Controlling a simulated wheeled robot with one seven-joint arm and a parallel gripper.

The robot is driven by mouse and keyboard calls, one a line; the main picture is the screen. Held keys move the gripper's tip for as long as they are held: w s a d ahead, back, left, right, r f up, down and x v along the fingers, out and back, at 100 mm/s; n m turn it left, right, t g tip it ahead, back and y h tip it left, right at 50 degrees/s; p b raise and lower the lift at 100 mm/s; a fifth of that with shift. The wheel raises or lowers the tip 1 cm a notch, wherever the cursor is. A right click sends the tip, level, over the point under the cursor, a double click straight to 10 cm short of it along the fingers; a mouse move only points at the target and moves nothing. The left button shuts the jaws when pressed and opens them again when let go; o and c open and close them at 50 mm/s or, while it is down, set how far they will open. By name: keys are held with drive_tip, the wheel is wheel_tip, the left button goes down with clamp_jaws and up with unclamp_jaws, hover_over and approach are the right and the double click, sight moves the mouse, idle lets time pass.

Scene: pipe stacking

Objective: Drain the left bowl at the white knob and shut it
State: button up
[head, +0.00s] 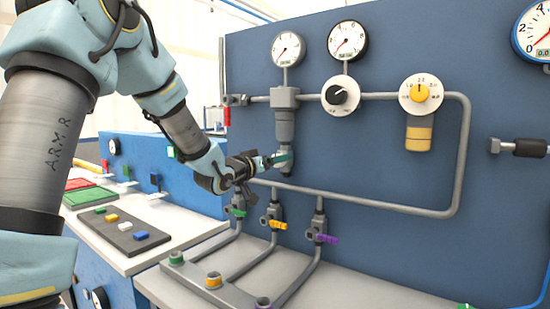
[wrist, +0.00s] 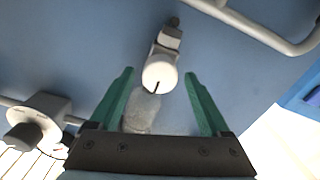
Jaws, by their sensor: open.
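The left bowl (head: 285,127) is a grey translucent cylinder under a grey housing on the blue panel. It also shows in the wrist view (wrist: 142,108), partly hidden by my gripper's dark base. The white knob (wrist: 158,73), round with a dark slot, faces the camera in the wrist view. In the head view my gripper mostly hides the knob. My gripper (head: 281,159) is at the bottom of the left bowl. Its green fingers are open in the wrist view (wrist: 160,78), one on each side of the knob, with gaps on both sides.
A yellow bowl (head: 418,135) hangs under a yellow-centred dial at right. A black-knobbed dial (head: 340,95) and gauges (head: 288,48) sit above. A grey pipe (head: 380,208) runs below, over three valves with green, yellow (head: 274,224) and purple handles. Tables stand at lower left.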

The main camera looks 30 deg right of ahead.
drive_tip(key=shift+w+d, duration=0.15)
drive_tip(key=shift+d, duration=0.2)
drive_tip(key=shift+c, duration=0.3)
clamp_jaws()
